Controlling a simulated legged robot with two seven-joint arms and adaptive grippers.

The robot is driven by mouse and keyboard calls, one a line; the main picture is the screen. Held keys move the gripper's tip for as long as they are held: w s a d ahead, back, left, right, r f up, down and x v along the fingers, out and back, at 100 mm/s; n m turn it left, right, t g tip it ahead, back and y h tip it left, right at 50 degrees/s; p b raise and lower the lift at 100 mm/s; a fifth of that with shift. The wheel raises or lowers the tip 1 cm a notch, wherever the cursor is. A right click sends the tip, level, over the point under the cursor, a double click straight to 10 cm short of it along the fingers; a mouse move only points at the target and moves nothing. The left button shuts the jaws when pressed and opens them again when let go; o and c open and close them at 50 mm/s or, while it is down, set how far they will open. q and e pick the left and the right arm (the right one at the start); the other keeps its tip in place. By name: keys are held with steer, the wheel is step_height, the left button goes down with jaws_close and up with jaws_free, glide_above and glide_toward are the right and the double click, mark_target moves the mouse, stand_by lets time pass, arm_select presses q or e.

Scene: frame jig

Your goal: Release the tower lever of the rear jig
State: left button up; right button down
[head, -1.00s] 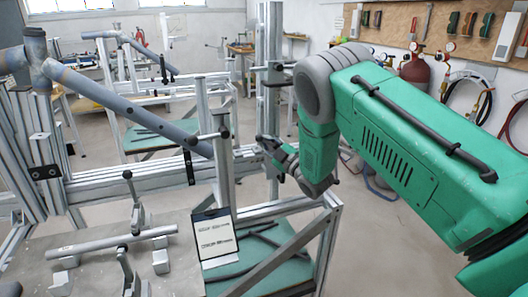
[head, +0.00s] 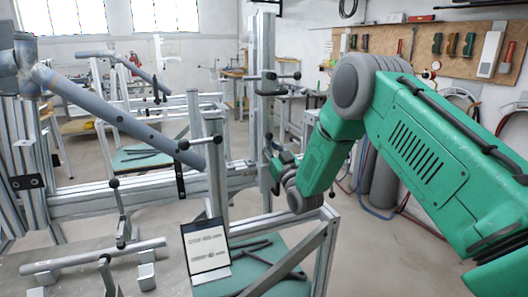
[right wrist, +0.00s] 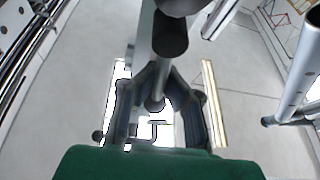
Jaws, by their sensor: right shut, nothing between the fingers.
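A tall aluminium tower (head: 262,55) stands behind the near frame. It carries a dark clamp with a black-knobbed lever (head: 285,76). Lower on it, a small black knob (head: 268,136) shows just above my right gripper (head: 273,151), which is in front of the tower's lower part. In the right wrist view my right gripper (right wrist: 158,75) is shut and empty. A black-ended rod (right wrist: 170,38) lies over or close to its fingertips; I cannot tell whether they touch. My left gripper is not in view.
A blue-grey tube (head: 120,115) slants across the near frame. A bench at front left holds a grey tube (head: 95,257) and clamps. A sign (head: 206,247) stands beside a green-topped table (head: 265,275). Open floor (head: 390,260) lies right.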

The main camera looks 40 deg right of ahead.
steer(key=shift+s+d+r+m+h, duration=0.15)
steer(key=shift+d+m+h, duration=0.25)
steer(key=shift+m, duration=0.3)
steer(key=c, duration=2.2)
jaws_free()
steer(key=o, duration=0.6)
steer(key=shift+s, duration=0.1)
steer(key=v, duration=1.2)
